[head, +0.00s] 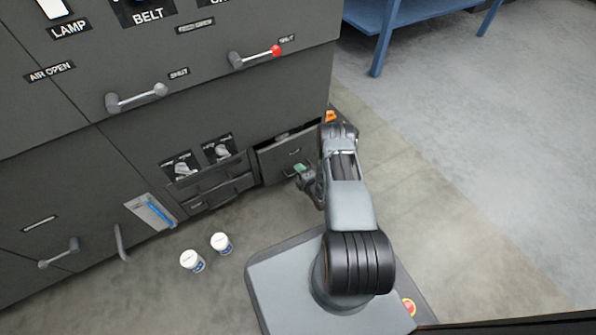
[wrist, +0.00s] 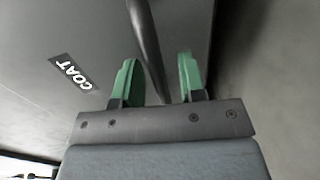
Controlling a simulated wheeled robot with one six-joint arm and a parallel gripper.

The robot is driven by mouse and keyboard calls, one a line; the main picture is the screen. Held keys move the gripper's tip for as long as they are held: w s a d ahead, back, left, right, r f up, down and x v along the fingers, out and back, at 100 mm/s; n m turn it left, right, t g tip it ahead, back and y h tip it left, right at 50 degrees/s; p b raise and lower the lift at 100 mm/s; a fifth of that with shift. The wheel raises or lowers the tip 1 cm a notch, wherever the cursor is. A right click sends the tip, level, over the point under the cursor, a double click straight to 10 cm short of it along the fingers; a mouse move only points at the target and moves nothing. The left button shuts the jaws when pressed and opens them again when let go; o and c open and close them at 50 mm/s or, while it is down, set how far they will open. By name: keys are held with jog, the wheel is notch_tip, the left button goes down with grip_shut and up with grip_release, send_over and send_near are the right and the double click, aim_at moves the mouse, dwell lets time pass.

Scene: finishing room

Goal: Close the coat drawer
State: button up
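The coat drawer (head: 272,163) is a dark grey drawer low at the right end of the cabinet. It stands pulled out, with a dark gap showing above its front. A dark bar handle (wrist: 148,45) runs down between the green fingers of my gripper (wrist: 157,80). The fingers are apart, with clear space between the bar and the right finger. Whether the left finger touches the bar I cannot tell. In the head view my gripper (head: 305,176) is at the drawer front, partly hidden by my arm.
The grey cabinet (head: 60,185) fills the left, with lever handles, knobs (head: 183,168) and a small recess with a blue item (head: 158,212). Two white cups (head: 192,260) (head: 221,243) stand on the floor before it. A blue table (head: 385,25) is at the back. The floor to the right is clear.

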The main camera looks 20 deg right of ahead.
grip_shut()
dwell(0.4)
